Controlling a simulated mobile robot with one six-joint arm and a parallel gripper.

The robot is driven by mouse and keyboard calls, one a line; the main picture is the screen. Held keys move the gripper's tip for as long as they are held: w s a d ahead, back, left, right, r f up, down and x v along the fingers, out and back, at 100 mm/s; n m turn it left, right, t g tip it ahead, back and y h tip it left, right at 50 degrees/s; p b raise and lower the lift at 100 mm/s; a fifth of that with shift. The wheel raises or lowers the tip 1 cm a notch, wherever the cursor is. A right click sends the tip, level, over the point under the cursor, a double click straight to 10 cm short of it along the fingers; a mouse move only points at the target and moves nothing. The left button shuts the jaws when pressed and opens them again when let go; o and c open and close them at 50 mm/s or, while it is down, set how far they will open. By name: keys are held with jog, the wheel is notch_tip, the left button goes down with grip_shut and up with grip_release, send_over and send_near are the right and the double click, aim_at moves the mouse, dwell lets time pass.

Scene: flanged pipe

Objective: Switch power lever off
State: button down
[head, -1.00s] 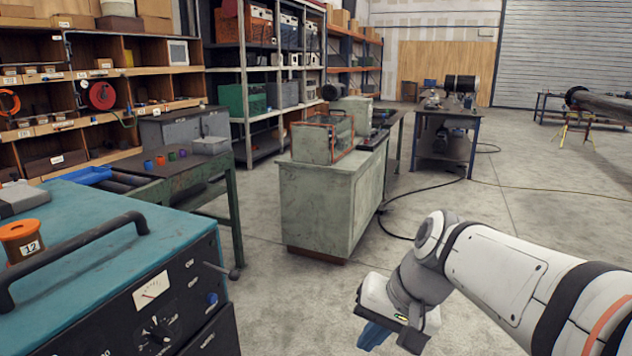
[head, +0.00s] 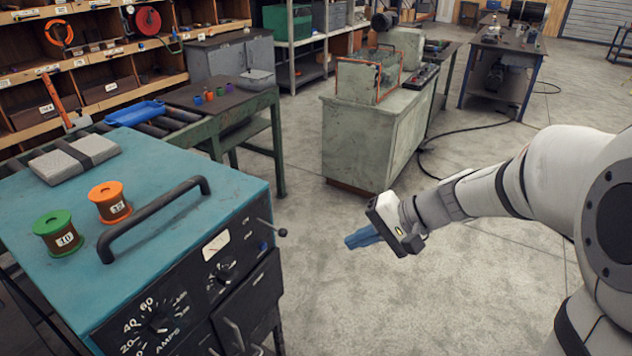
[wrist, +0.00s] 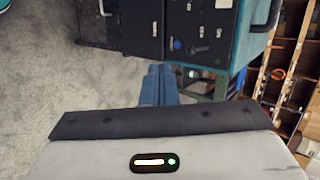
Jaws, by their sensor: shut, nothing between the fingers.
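The power lever (head: 282,232) is a thin rod with a dark ball knob. It juts from the upper right of the black front panel of a teal-topped machine (head: 215,310), angled slightly down to the right. My gripper (head: 348,241) has blue fingers that are shut and empty. They point left toward the machine, in the air to the right of the knob and apart from it. In the wrist view, the shut fingers (wrist: 158,72) point up at the machine's dark front (wrist: 190,25).
A black handle (head: 150,215), an orange spool (head: 110,202) and a green spool (head: 58,233) are on the machine top. A green bench (head: 225,105) and a pale cabinet (head: 365,145) stand behind. The concrete floor (head: 330,300) around my gripper is clear.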

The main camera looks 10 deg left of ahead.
jog(key=w+a+r+y, duration=0.2)
jog(key=w, duration=0.2)
jog(key=p, duration=0.4)
send_near(270, 226)
jog(key=f, duration=0.1)
jog(key=a+f, duration=0.2)
jog(key=shift+s+f+m+t, duration=0.2)
jog(key=shift+s+m+t, duration=0.2)
